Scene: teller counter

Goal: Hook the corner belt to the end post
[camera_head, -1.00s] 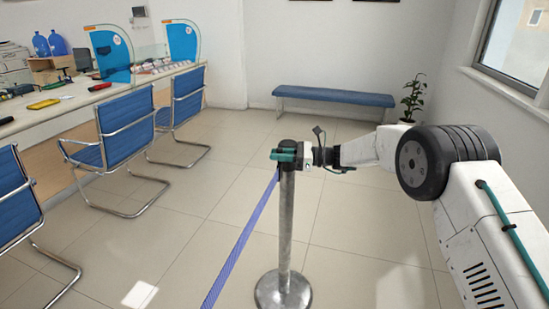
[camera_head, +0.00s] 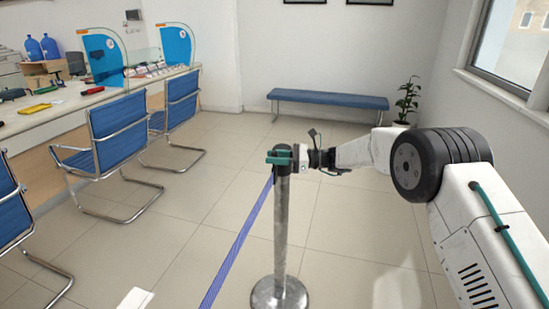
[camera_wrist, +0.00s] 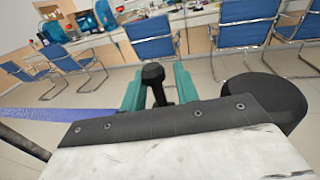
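The metal post (camera_head: 282,228) stands upright on a round base in the head view. The blue belt (camera_head: 240,241) slopes from just under the post's top down to the lower left; it also shows at the left in the wrist view (camera_wrist: 50,113). My gripper (camera_head: 279,155), with teal fingers, is level at the post's top, over the belt's upper end. In the wrist view a black piece (camera_wrist: 153,76) stands between the fingers; I cannot tell if it is a belt clip or the post's head, or whether the fingers press on it. A second post is not in view.
Blue chairs (camera_head: 119,133) line the counter (camera_head: 75,105) on the left. A blue bench (camera_head: 328,99) stands at the back wall, with a potted plant (camera_head: 407,100) beside it. The tiled floor (camera_head: 215,165) between chairs and post is clear.

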